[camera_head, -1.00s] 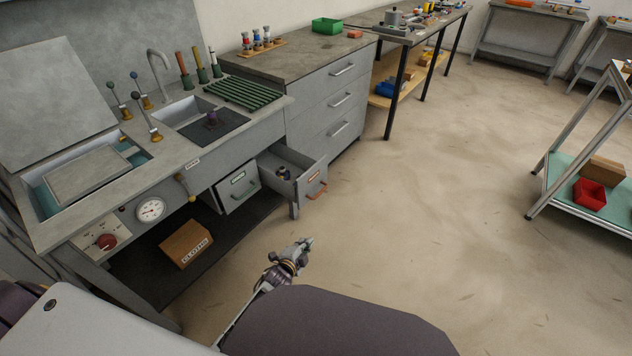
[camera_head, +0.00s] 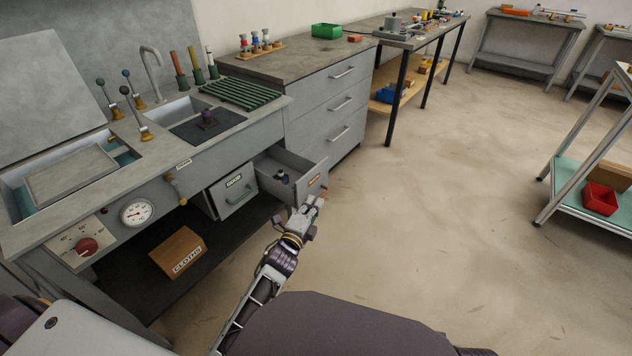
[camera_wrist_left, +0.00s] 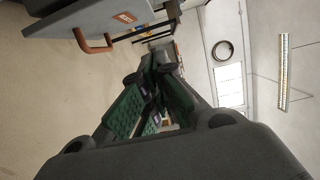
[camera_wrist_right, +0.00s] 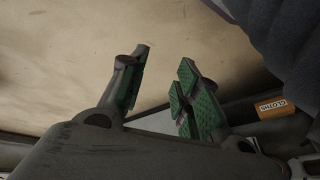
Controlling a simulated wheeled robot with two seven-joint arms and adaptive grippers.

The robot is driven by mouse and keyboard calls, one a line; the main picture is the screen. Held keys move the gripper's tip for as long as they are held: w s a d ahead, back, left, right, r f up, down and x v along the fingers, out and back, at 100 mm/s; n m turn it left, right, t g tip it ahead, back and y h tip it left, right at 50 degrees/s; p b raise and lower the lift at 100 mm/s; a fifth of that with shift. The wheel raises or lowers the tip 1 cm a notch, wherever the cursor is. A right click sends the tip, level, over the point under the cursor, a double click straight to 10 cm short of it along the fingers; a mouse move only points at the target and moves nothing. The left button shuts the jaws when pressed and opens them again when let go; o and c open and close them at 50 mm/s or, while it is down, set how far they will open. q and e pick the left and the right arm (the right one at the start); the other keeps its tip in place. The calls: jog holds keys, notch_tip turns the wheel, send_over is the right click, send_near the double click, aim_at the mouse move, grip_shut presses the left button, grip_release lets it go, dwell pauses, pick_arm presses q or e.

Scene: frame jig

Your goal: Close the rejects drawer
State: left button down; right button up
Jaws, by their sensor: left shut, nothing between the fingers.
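The drawer with the orange label (camera_head: 314,179), which I take to be the rejects drawer, stands pulled out under the right end of the sink bench. Small dark items lie inside it. My left gripper (camera_head: 314,203) is shut and empty, just in front of and below the drawer front, partly covering its orange handle. In the left wrist view, the shut fingers (camera_wrist_left: 155,68) are apart from the drawer's orange handle (camera_wrist_left: 90,43), which is at upper left. Whether the gripper touches the drawer front cannot be told. My right gripper (camera_wrist_right: 163,62) is open and empty, outside the head view.
A second drawer with a green label (camera_head: 234,187) sits left of it, slightly out. A cardboard box (camera_head: 177,252) lies on the low shelf. A grey cabinet (camera_head: 335,110) stands right of the drawer. The floor (camera_head: 430,200) to the right is clear.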

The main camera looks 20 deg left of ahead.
aim_at(315, 179)
pick_arm(q)
jog(key=shift+w, duration=0.1)
pick_arm(e)
jog(key=shift+f, duration=0.1)
